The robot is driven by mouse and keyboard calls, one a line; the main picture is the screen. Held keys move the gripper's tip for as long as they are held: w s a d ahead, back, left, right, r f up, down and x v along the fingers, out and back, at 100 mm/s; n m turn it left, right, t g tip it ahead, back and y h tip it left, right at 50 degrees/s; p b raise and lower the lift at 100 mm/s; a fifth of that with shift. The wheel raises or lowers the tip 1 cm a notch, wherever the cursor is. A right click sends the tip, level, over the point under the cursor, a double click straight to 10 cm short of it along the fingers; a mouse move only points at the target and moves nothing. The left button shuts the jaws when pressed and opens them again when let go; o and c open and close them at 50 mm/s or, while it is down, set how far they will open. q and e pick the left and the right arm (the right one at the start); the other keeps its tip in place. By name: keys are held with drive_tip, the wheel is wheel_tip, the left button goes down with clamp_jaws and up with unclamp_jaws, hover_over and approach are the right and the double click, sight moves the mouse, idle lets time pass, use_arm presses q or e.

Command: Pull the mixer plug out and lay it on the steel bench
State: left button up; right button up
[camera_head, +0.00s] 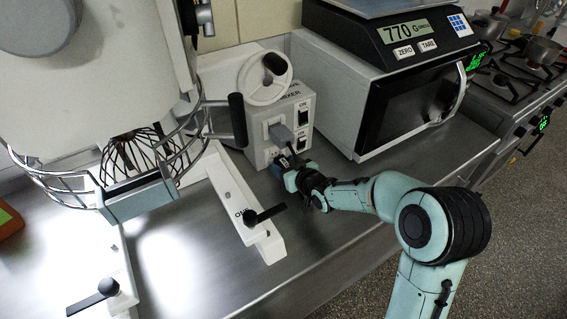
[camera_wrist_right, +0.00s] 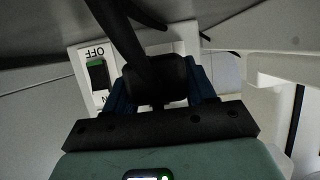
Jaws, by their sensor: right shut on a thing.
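My right gripper (camera_head: 281,167) is at the front of the grey socket box (camera_head: 262,138), low on its face. In the right wrist view its blue fingers (camera_wrist_right: 160,88) are shut on a black plug (camera_wrist_right: 157,76), one on each side. A thick black cable rises from the plug. The steel bench (camera_head: 215,210) spreads below the box. My left gripper is not in view.
A grey plug (camera_head: 281,134) sits in the box's upper socket. The mixer's wire guard (camera_head: 180,150) and white frame (camera_head: 240,205) stand left. A microwave (camera_head: 390,90) carrying a scale (camera_head: 410,35) stands right. Bare bench lies in front of the box.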

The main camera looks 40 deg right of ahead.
drive_tip(key=shift+s, duration=0.1)
drive_tip(key=shift+s+a, duration=0.2)
drive_tip(key=shift+s, duration=1.8)
